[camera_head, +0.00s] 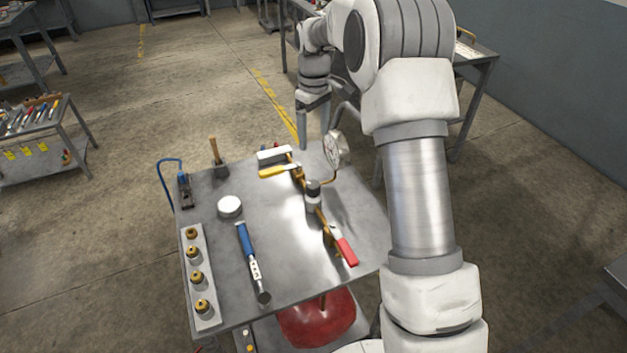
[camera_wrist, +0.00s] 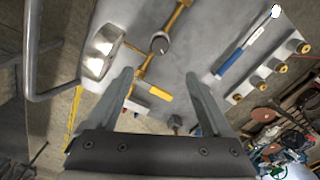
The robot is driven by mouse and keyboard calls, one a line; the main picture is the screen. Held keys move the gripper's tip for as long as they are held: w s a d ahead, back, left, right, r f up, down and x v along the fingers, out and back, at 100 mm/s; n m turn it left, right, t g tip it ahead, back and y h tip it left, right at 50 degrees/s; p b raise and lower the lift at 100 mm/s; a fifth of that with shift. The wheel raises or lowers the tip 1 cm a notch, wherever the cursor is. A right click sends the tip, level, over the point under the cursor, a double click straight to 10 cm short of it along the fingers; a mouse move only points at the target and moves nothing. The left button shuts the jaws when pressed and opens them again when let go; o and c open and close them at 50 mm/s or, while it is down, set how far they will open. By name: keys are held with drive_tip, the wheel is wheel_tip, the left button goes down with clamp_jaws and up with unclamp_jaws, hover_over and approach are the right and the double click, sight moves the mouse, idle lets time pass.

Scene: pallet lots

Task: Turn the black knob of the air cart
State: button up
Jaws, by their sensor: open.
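The air cart (camera_head: 215,270) is a grey metal table with a brass pipe line on its top. The black knob (camera_head: 313,186) stands upright mid-line, dark on top over a pale body; the wrist view shows its round top (camera_wrist: 160,44). A red lever (camera_head: 346,251) is at the near end of the line, and a yellow handle (camera_head: 280,171) at the far end. A round gauge (camera_head: 336,149) stands beside the line. My gripper (camera_head: 313,118) is open and empty, above the cart's far edge, apart from the knob. Its fingers frame the yellow handle in the wrist view (camera_wrist: 160,75).
A blue-handled tool (camera_head: 249,255), a strip with several brass fittings (camera_head: 205,290), a white puck (camera_head: 230,207) and a mallet (camera_head: 216,152) lie on the cart. A grey bent pipe (camera_head: 349,108) rises near my gripper. A red tank (camera_head: 316,320) is below.

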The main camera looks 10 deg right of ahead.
sight(314, 184)
wheel_tip(314, 184, down, 17)
idle(0.4)
drive_tip(key=c, duration=1.3)
clamp_jaws()
